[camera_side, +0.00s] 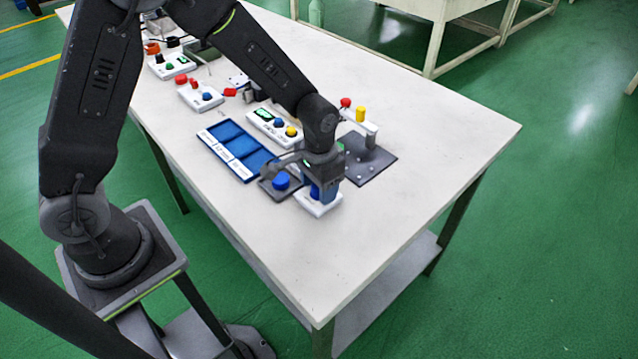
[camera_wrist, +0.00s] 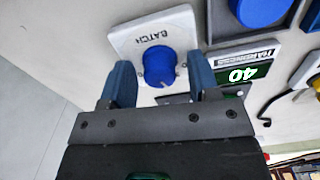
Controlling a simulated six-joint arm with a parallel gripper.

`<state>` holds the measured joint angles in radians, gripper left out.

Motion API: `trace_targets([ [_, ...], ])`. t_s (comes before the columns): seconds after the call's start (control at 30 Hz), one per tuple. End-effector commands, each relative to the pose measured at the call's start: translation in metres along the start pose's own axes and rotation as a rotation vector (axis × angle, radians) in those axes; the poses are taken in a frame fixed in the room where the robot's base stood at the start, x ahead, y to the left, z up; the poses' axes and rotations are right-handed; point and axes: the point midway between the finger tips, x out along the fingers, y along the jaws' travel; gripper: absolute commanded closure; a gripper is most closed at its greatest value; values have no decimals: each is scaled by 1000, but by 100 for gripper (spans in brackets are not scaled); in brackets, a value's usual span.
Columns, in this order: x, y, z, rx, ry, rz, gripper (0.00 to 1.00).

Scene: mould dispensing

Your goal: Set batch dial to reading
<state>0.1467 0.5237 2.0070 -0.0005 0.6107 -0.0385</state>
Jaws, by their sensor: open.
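The batch dial (camera_wrist: 160,67) is a blue knob with a white pointer mark near its base, on a white panel (camera_wrist: 118,42) lettered BATCH, which appears upside down in the wrist view. My gripper (camera_wrist: 161,76) is open, with one blue finger on each side of the dial. I cannot tell whether either finger touches it. A dark strip below the dial is mostly hidden by my gripper, and no batch reading is legible. In the side view my gripper (camera_side: 326,188) points down over the white dial box (camera_side: 322,209), covering much of it.
A green display (camera_wrist: 240,75) marked HARDNESS shows 40 upside down. A large blue knob (camera_side: 281,181) sits on a dark plate close by. A blue tray (camera_side: 222,146), a control box (camera_side: 272,128) and a dark fixture plate (camera_side: 372,165) are near. The table's front right is clear.

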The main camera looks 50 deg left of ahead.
Motion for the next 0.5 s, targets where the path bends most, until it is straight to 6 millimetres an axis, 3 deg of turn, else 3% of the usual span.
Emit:
trace_targets([
  [0.13,0,0,0,0,0,0,45],
  [0.5,0,0,0,0,0,0,81],
])
